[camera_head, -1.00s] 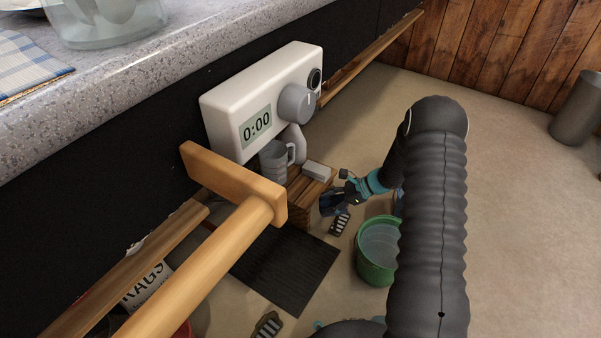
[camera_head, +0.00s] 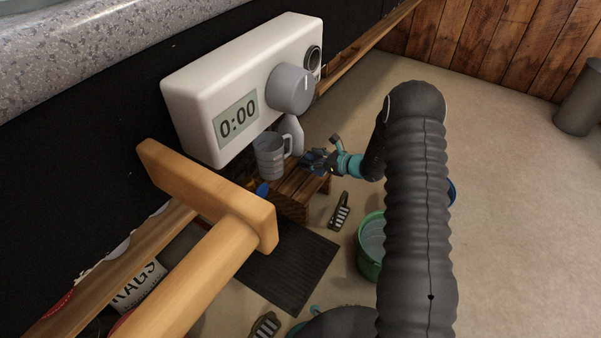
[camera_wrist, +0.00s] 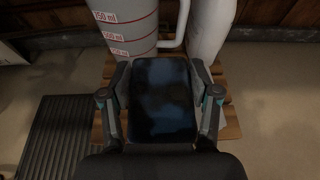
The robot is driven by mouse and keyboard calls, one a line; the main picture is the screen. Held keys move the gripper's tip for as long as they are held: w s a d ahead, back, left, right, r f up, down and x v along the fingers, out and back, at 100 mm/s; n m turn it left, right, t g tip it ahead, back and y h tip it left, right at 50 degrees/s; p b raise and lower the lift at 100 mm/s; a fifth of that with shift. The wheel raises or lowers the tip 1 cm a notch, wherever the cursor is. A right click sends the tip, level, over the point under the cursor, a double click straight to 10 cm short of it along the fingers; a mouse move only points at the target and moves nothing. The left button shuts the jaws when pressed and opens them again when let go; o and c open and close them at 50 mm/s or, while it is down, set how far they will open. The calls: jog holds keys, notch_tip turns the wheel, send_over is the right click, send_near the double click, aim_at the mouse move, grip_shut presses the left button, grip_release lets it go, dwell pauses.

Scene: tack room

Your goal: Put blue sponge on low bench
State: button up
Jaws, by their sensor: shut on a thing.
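The blue sponge (camera_wrist: 160,95) shows in the wrist view as a dark blue block between my gripper's two fingers. My gripper (camera_head: 318,160) is shut on it, over the top of the low bench. I cannot tell whether the sponge touches the slats.
A grey measuring jug (camera_head: 269,158) and a pale bottle (camera_head: 293,135) stand close beyond the sponge. A brush (camera_head: 340,212) and a green bucket (camera_head: 370,247) are on the floor to the right. A dark mat (camera_head: 287,268) lies in front. A large timer (camera_head: 215,105) and a wooden bar (camera_head: 205,190) block part of the view.

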aim_at(301, 168)
jog(key=a+f, duration=0.1)
jog(key=a, duration=0.1)
jog(key=a+f, duration=0.1)
jog(key=shift+s+a+f, duration=0.15)
jog(key=shift+a+f, duration=0.05)
jog(key=shift+a, duration=0.2)
jog(key=shift+f+b, duration=0.4)
jog(key=shift+f, duration=1.55)
jog(key=o, duration=0.9)
jog(key=shift+c, duration=0.2)
jog(key=shift+r, duration=0.1)
